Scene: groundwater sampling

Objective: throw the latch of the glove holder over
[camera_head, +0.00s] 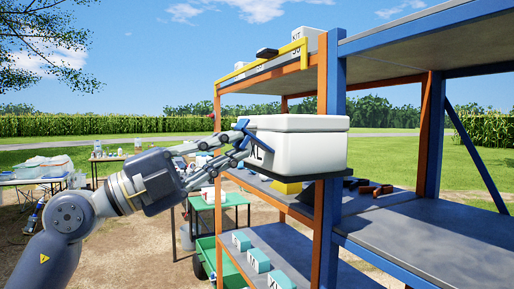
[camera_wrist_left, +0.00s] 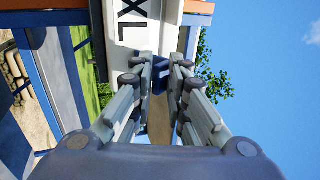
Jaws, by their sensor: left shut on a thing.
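The glove holder (camera_head: 300,145) is a white box with a lid, on a dark support at the orange and blue rack. It also shows in the left wrist view (camera_wrist_left: 135,15), with black "XL" letters on its face. The latch looks like the blue piece (camera_head: 241,125) on the box's left end. My left gripper (camera_head: 240,147) reaches in from the left and is shut on this blue latch. In the left wrist view the fingers (camera_wrist_left: 161,75) stand on both sides of the blue piece, partly hiding it. My right gripper is not in view.
The rack's orange post (camera_head: 323,230) and blue post (camera_head: 336,70) stand close to the box. A yellow rail (camera_head: 262,67) edges the top shelf.

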